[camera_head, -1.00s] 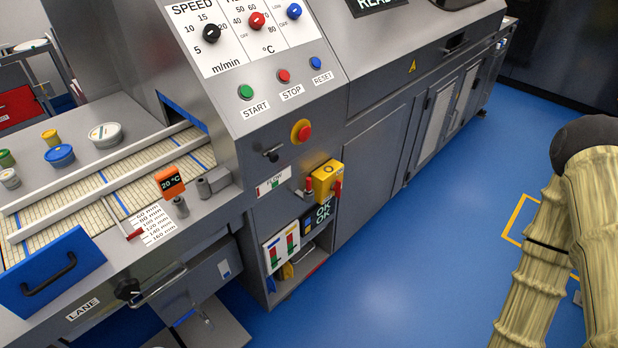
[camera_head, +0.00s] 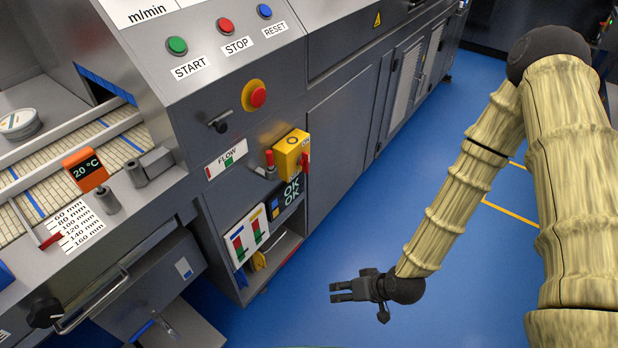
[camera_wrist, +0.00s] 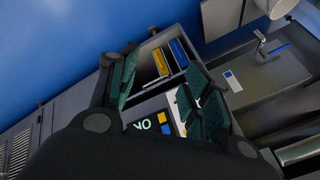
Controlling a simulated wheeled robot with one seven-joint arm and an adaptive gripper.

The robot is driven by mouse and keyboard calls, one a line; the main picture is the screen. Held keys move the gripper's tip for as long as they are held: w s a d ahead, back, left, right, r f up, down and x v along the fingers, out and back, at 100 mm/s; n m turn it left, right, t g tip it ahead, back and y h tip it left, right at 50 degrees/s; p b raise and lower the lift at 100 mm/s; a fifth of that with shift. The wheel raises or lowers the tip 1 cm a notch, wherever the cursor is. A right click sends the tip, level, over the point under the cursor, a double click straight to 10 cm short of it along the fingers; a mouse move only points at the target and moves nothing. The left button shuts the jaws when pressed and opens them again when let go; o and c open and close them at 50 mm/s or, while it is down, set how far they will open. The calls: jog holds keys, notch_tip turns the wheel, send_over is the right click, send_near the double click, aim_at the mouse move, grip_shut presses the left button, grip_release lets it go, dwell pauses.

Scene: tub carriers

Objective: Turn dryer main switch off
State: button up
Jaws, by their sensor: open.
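The main switch is a yellow box (camera_head: 289,156) on the front of the grey dryer, with a red handle (camera_head: 305,162) on its right side. In the head view my gripper (camera_head: 334,293) is low over the blue floor, in front of and below the switch, apart from it, pointing left toward the machine. It is open and empty. In the wrist view my gripper (camera_wrist: 160,90) shows two dark green-padded fingers spread apart, with the open shelf and the OK display (camera_wrist: 150,123) behind them. The yellow switch box is not clearly seen in the wrist view.
A red emergency button (camera_head: 258,96) on yellow sits above the switch. A small red-topped valve (camera_head: 268,160) is close to its left. The OK display (camera_head: 290,196) and a white panel (camera_head: 246,235) sit below. Blue floor (camera_head: 400,215) is free in front.

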jog(key=w+a+r+n+t+y+b, duration=0.2)
jog(key=w+a+b, duration=0.1)
jog(key=w+b, duration=0.4)
jog(key=w+a+r+n+t+y+b, duration=0.15)
jog(key=w+b, duration=0.25)
jog(key=w, duration=0.5)
jog(key=w+d+r+n+t+y+b, duration=0.35)
jog(key=w+r+n+y+b, duration=0.2)
jog(key=w+r+b, duration=0.6)
jog(key=b+x, duration=0.1)
jog(key=x, duration=1)
jog(key=shift+b, duration=0.35)
jog(key=shift+a+r, duration=0.1)
jog(key=shift+a, duration=0.05)
jog(key=shift+w, duration=0.1)
grip_shut()
